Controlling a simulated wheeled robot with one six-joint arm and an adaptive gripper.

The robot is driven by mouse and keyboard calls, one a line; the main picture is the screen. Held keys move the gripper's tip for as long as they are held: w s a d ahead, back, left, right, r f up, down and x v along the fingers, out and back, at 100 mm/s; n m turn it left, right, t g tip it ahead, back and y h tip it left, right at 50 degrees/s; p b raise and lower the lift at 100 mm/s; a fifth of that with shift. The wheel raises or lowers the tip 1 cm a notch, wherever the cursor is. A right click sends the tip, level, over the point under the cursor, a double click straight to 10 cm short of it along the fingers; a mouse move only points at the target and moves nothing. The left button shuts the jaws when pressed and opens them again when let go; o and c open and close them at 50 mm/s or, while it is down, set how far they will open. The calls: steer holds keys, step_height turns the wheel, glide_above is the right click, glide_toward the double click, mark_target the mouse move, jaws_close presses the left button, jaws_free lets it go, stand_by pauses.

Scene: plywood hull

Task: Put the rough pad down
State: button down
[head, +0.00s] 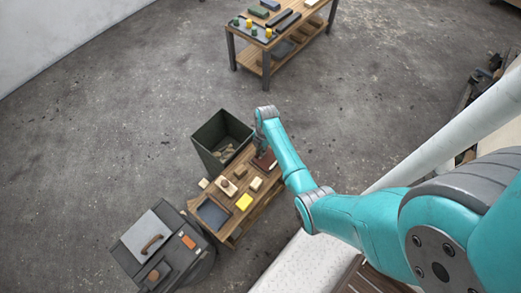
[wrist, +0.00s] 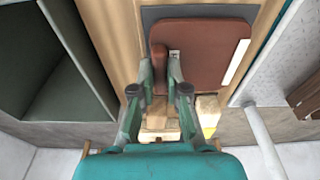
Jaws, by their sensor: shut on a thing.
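My gripper (wrist: 160,72) is shut on a small dark brown piece (wrist: 159,58), which I take to be the rough pad. The fingers hide much of it. It is over the left edge of a flat reddish-brown board (wrist: 208,52) with rounded corners; I cannot tell whether it touches the board. The board lies on a dark grey sheet on the wooden bench (wrist: 118,35). In the head view my gripper (head: 262,150) is at the far end of the bench (head: 232,232), over the reddish-brown board (head: 267,161). The held piece cannot be made out there.
A dark open bin (head: 207,150) stands beside the bench. A yellow pad (head: 243,202), a tan block (head: 256,183), a knobbed wooden block (head: 228,187) and a grey tray (head: 213,213) are on the bench.

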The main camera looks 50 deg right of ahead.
steer(key=shift+f, duration=0.15)
steer(key=c, duration=1.2)
jaws_free()
